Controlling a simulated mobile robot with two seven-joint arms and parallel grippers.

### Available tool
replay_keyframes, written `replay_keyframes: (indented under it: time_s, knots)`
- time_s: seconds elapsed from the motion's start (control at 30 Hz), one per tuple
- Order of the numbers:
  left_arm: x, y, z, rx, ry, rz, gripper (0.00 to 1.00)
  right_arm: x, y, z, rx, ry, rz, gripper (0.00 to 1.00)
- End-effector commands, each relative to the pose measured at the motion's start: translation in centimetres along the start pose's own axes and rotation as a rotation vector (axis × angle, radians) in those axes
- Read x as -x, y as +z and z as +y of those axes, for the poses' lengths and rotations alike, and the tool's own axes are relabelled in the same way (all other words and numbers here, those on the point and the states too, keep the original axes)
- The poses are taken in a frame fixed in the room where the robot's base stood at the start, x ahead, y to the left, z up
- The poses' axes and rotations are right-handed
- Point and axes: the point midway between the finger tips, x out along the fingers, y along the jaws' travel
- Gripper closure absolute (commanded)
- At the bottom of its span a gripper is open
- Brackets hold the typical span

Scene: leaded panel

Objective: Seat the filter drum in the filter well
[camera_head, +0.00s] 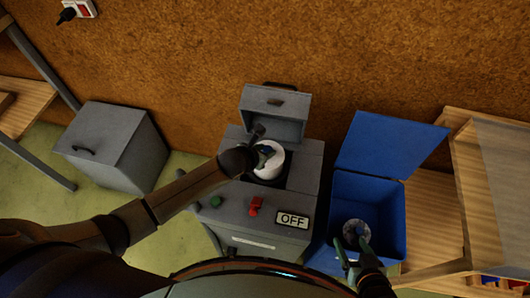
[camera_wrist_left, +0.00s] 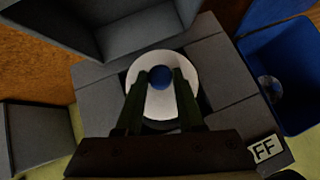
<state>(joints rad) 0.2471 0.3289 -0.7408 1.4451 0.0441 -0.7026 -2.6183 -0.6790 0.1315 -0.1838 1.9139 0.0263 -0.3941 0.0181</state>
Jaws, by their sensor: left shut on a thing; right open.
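The filter drum (camera_head: 271,165) is a white cylinder with a blue knob on top. My left gripper (camera_head: 264,150) is shut on the knob, which shows between its fingers in the left wrist view (camera_wrist_left: 160,78). The drum is upright at the filter well (camera_wrist_left: 205,103), a dark opening in the top of the grey machine (camera_head: 306,167). Dark gaps show beside the drum; how deep it sits cannot be told. My right gripper (camera_head: 352,254) is open at the blue bin, beside a grey round drum with a blue centre (camera_head: 356,228) inside it.
The machine's grey lid (camera_head: 273,110) stands open behind the well. Its front has a green button (camera_head: 215,202), a red switch (camera_head: 256,205) and an OFF sign (camera_head: 292,220). The blue bin (camera_head: 336,187) is open at the right. A grey cabinet (camera_head: 115,150) stands left.

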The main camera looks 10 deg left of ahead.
Motion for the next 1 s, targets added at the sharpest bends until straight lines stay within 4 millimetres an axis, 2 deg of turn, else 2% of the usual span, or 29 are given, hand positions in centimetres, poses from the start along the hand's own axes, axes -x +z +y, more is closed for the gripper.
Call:
replay_keyframes:
  time_s: [0.1, 0.83, 0.87, 1.0]
  knots:
    - [-0.6, -0.5, 0.0, 0.001, 0.0, -0.003, 1.0, -0.2, 0.2, 0.0, 0.0, 0.0, 0.0, 0.28]
    - [-1.4, -1.3, 0.0, -0.001, 0.0, -0.003, 1.0, -0.5, 0.5, 0.0, 0.0, 0.0, 0.0, 0.28]
    - [-1.4, -1.4, 0.0, 0.0, 0.001, -0.001, 0.6, -0.5, 0.5, 0.0, 0.0, 0.0, 0.0, 0.28]
    - [-1.4, -1.4, 0.0, 0.0, 0.0, -0.001, 0.45, -0.5, 0.5, 0.0, 0.0, 0.0, 0.0, 0.28]
